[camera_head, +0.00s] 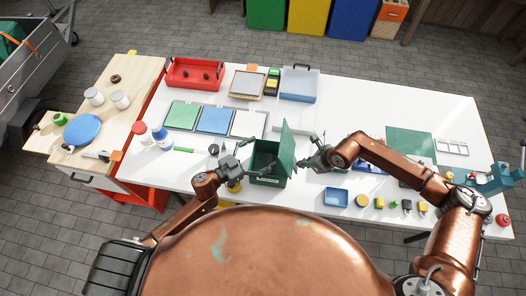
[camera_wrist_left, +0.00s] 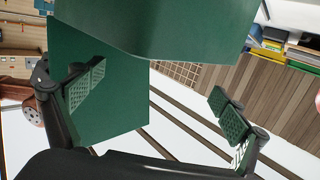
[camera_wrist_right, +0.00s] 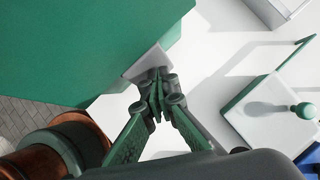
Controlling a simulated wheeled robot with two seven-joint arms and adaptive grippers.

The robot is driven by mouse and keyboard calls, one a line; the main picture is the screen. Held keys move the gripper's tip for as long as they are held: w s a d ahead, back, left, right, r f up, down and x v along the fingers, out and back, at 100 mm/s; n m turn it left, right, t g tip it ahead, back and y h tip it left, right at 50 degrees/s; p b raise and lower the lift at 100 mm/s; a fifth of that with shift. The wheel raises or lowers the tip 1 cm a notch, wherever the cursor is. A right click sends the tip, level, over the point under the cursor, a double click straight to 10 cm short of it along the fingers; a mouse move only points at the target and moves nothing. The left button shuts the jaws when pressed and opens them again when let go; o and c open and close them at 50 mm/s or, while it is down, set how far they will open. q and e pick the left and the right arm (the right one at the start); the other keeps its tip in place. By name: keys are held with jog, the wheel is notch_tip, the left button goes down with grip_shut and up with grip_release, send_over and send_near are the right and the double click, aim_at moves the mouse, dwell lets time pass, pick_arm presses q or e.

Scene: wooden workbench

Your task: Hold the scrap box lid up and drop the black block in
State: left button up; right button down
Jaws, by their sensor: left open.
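The green scrap box (camera_head: 268,178) stands near the front edge of the white table, its lid (camera_head: 287,147) raised upright on its right side. My left gripper (camera_head: 238,172) is at the box's left side, open and with nothing between its fingers; the left wrist view shows them spread (camera_wrist_left: 160,105) with green box surfaces beyond. My right gripper (camera_head: 303,162) is on the lid's right side. In the right wrist view its fingertips (camera_wrist_right: 157,92) are together beside the green lid (camera_wrist_right: 80,40); contact is unclear. I cannot make out the black block; the box's inside is dark.
A blue tray (camera_head: 336,197) and several small items lie right of the box. Green, blue and white mats (camera_head: 214,120) lie behind to the left. A red tray (camera_head: 194,74) and a blue-grey case (camera_head: 299,85) are at the back. A blue-capped bottle (camera_head: 163,140) stands left.

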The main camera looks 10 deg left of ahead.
pick_arm(q)
jog(key=v, duration=1.2)
notch_tip(320, 180, up, 5)
jog(key=p, duration=0.4)
jog(key=shift+f, duration=0.25)
pick_arm(e)
notch_tip(320, 180, up, 8)
jog(key=shift+f, duration=0.25)
jog(key=v, duration=1.2)
